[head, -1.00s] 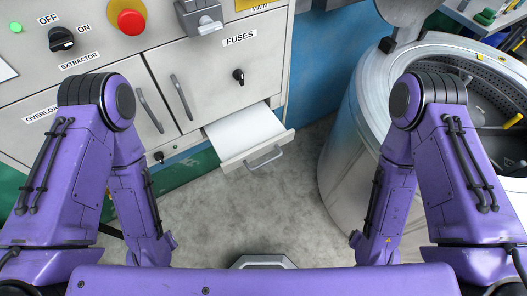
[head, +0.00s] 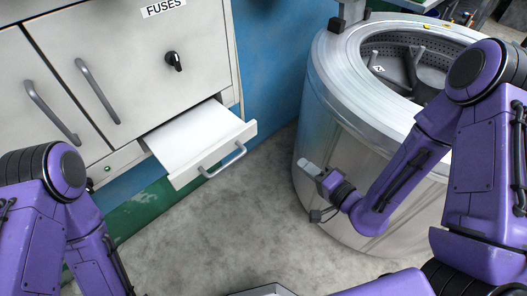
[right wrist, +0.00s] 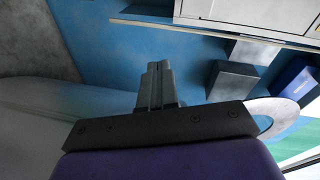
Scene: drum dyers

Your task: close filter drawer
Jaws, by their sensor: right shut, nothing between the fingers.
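The filter drawer (head: 205,145) is a white, shallow drawer low in the grey cabinet. It stands pulled out, with a metal bar handle (head: 224,161) on its front. My right gripper (head: 306,165) is to the right of the drawer, beside the drum's wall and apart from the handle. Its fingers point left and are shut with nothing between them; the closed fingers also show in the right wrist view (right wrist: 158,80). My left arm comes in at the lower left, but its gripper is out of view.
The grey cabinet (head: 130,50) has two doors with bar handles and a black knob (head: 174,61). A large round metal drum (head: 340,110) stands at the right, close to my right arm. Bare grey floor (head: 215,235) lies in front of the drawer.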

